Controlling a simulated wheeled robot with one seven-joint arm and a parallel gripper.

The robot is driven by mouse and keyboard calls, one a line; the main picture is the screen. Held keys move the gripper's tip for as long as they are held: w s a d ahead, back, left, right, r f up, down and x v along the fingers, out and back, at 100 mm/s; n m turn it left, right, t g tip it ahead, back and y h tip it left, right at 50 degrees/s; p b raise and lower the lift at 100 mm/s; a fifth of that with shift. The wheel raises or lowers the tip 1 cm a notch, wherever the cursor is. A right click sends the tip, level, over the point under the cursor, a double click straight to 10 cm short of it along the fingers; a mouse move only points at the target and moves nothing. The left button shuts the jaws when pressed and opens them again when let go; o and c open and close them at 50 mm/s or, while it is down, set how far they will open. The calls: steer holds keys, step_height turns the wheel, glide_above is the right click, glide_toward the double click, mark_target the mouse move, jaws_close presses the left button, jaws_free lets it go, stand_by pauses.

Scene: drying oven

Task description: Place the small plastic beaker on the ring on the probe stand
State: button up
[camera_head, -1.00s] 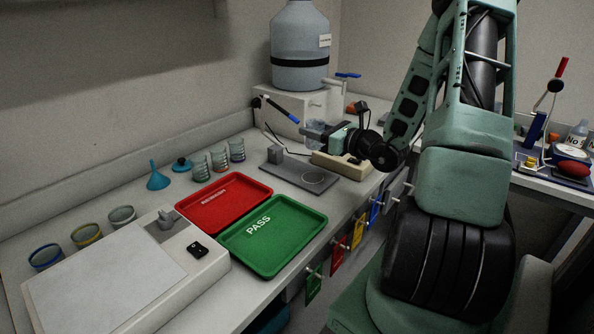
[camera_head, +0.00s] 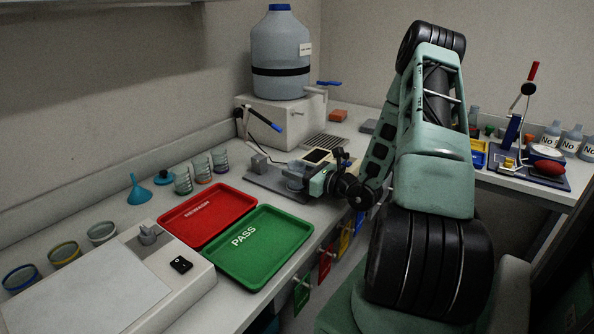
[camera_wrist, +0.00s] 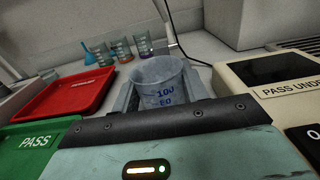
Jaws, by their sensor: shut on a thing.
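My gripper (camera_head: 302,177) is shut on the small plastic beaker (camera_wrist: 160,86), which is clear, upright and has blue print. In the head view the beaker (camera_head: 295,171) is small and partly covered by the gripper. It is low over the right part of the probe stand's grey base plate (camera_head: 262,183). The stand's block (camera_head: 259,163) rises at the back left of the plate. The ring on the plate is hidden by the gripper and beaker. I cannot tell whether the beaker touches the plate.
A beige meter (camera_wrist: 262,84) with a dark screen stands close to the right of the beaker. A probe (camera_head: 263,120) on a thin arm is behind the stand. The green PASS tray (camera_head: 292,226) and red tray (camera_head: 178,215) lie in front, with several small beakers beyond.

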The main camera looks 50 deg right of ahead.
steer(key=shift+f, duration=0.15)
steer(key=o, duration=1.1)
